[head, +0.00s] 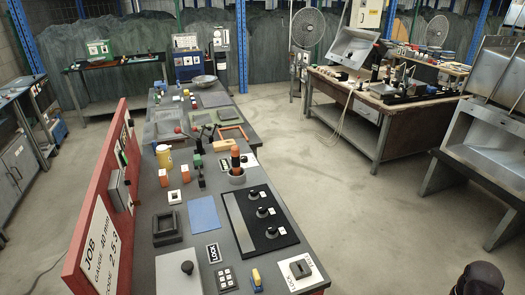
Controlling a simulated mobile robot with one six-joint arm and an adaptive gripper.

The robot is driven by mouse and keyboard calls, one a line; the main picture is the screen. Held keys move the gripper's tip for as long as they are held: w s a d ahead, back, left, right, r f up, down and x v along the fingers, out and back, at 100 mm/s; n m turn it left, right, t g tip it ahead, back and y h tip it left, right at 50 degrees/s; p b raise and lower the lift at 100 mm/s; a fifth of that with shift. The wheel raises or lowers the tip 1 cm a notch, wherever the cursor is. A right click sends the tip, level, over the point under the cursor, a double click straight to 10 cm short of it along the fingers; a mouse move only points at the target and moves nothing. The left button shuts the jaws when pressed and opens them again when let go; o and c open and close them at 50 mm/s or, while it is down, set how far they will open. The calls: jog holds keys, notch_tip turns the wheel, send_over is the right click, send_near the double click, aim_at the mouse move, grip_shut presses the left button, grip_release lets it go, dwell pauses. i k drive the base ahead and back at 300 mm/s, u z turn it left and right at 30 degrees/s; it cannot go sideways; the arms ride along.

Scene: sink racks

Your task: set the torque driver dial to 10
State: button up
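An upright orange and black tool (236,160), which looks like the torque driver, stands in a round grey holder (237,177) on the near bench. Its dial and any numbers are too small to read. A black panel (262,236) with several round knobs lies nearer on the same bench; whether these belong to the driver I cannot tell. My gripper's fingers do not show. A dark rounded part (480,280) at the bottom right may be part of my arm, well apart from the bench.
The floor (350,215) to the right is clear.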

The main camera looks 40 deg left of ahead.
aim_at(244, 159)
jog(key=z, duration=0.2)
jog(key=i, duration=1.7)
jog(key=u, duration=0.75)
jog(key=i, duration=0.5)
jog(key=u, duration=0.75)
jog(key=i, duration=0.5)
jog(key=u, duration=0.35)
